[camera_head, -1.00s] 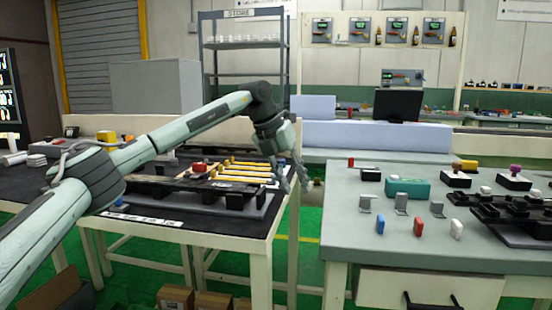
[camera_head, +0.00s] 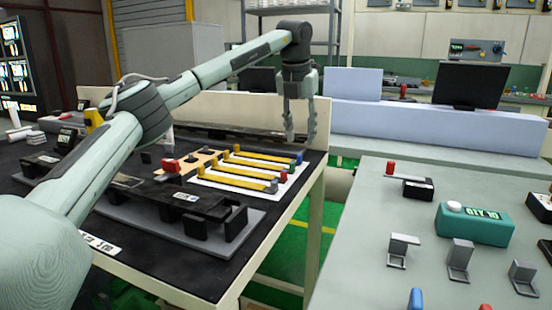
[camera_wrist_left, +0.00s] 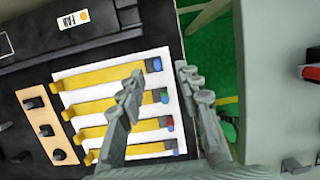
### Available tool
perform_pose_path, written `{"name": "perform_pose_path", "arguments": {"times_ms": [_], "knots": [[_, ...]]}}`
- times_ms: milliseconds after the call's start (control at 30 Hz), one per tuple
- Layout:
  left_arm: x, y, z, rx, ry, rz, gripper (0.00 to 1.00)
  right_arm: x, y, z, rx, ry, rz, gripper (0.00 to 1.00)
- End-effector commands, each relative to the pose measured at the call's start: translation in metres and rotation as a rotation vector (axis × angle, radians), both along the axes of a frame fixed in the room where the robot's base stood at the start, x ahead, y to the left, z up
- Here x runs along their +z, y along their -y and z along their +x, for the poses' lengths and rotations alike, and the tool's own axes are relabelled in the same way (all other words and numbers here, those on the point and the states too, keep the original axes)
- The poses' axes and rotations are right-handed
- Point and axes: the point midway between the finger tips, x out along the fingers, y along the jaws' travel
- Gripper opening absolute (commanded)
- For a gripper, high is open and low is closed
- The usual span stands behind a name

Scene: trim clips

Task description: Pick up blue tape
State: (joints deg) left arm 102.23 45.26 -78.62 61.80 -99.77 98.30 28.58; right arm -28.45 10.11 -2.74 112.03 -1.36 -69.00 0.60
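No roll of tape is plain to see. Yellow strips (camera_head: 232,172) with small coloured ends lie side by side on a white sheet on the black table; they also show in the left wrist view (camera_wrist_left: 100,77). Some ends are blue (camera_wrist_left: 153,65), and one is red (camera_wrist_left: 170,123). A separate small blue piece (camera_head: 415,299) stands on the grey table at the lower right. My left gripper (camera_head: 301,138) points down, open and empty, above the far right end of the strips. In the wrist view its fingers (camera_wrist_left: 160,76) are spread near the strip ends. My right gripper is out of view.
A black fixture (camera_head: 170,200) lies in front of the strips. The grey table (camera_head: 360,260) at right holds a teal box (camera_head: 473,224), grey clips (camera_head: 459,258) and a red piece (camera_head: 480,308). A green-floored gap separates the tables.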

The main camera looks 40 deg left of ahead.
Motion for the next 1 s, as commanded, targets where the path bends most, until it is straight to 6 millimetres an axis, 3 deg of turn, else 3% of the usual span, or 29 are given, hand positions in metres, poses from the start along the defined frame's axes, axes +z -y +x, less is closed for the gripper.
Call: {"name": "perform_pose_path", "arguments": {"times_ms": [333, 633, 900, 1000], "knots": [[-0.046, -0.007, 0.004, -0.001, -0.001, -0.001, 0.34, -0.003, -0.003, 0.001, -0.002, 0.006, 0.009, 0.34], [-0.051, -0.007, 0.006, -0.001, 0.001, 0.0, 0.34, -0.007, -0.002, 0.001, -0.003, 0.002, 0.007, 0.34], [-0.051, -0.007, 0.006, -0.001, 0.001, -0.001, 0.01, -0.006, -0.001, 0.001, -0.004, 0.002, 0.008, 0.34], [-0.051, -0.007, 0.006, -0.001, 0.001, -0.001, 0.0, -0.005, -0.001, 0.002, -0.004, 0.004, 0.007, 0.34]]}}
